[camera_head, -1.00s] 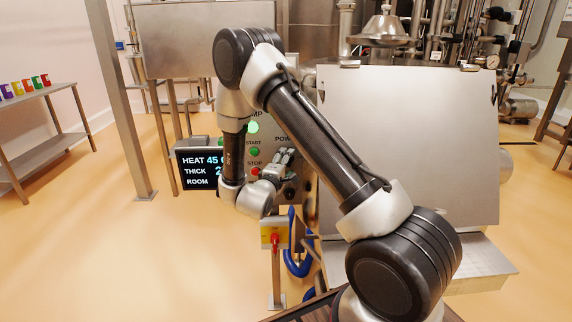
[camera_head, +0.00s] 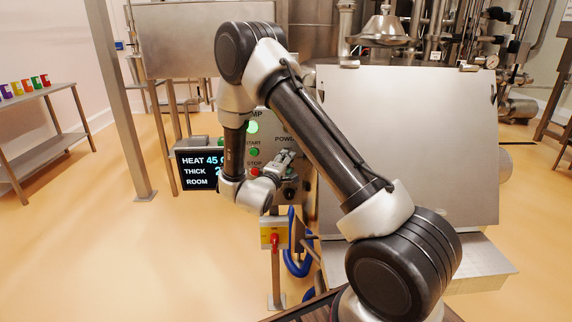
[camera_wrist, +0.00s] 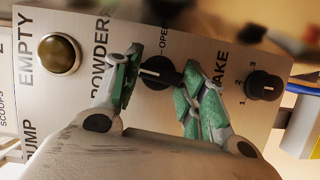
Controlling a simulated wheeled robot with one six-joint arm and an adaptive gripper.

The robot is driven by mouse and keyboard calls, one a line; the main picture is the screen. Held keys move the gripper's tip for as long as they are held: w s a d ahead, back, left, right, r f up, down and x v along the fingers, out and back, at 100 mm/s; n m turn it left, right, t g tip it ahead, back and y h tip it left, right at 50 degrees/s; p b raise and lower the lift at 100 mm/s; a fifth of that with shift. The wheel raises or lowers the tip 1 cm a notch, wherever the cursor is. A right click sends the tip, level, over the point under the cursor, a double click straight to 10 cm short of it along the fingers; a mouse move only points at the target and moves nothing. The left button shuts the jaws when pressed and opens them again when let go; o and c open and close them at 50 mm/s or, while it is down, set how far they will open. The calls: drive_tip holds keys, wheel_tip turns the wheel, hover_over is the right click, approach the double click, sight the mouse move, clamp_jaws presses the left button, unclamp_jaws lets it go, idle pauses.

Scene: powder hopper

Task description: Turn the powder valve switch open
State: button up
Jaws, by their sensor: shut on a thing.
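The powder valve switch is a black knob (camera_wrist: 158,73) with a white mark, on a metal panel in the wrist view. It sits between the words POWDER and OPEN, and its mark points left in the picture. My gripper (camera_wrist: 160,80) is shut on the knob, with one green-padded finger on each side of it. In the head view my gripper (camera_head: 284,160) is at the control panel (camera_head: 254,172), and the powder knob cannot be made out there.
A second numbered black knob (camera_wrist: 264,86) is right of the fingers, and a round lamp (camera_wrist: 60,54) marked EMPTY is at left. START (camera_head: 254,152) and STOP (camera_head: 255,171) buttons are close beside my gripper. A yellow box with a red switch (camera_head: 274,239) stands below.

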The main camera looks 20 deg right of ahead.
drive_tip(key=shift+s+d+r+m+y, duration=0.1)
drive_tip(key=shift+m+y, duration=1.1)
drive_tip(key=shift+m, duration=0.8)
drive_tip(key=shift+s+d+r+m+y, duration=0.15)
drive_tip(key=shift+m+y, duration=1.05)
drive_tip(key=shift+m, duration=0.8)
drive_tip(key=shift+w+d+r+m+y, duration=0.1)
drive_tip(key=shift+m+y, duration=1.1)
drive_tip(key=shift+m, duration=0.8)
drive_tip(key=o, duration=1)
drive_tip(key=v, duration=0.7)
drive_tip(key=shift+s, duration=0.2)
